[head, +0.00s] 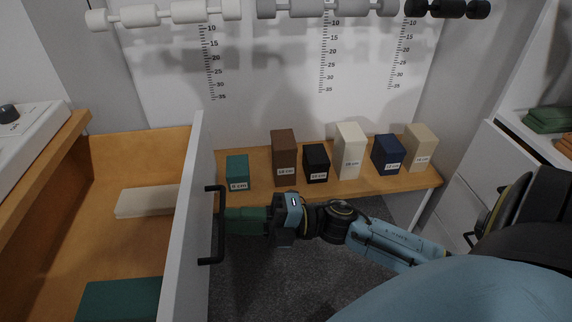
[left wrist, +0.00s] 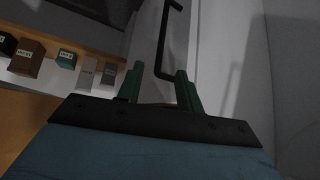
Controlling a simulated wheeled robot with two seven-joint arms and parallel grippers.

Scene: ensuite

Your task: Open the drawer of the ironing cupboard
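The drawer (head: 184,225) stands pulled out at the left of the head view, its white front facing right and its wooden inside showing. Its black bar handle (head: 219,240) is on that front.
A beige block (head: 147,201) and a teal block (head: 120,300) lie in the drawer. White drawers (head: 478,200) are at the right. Dark floor shows below the shelf.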

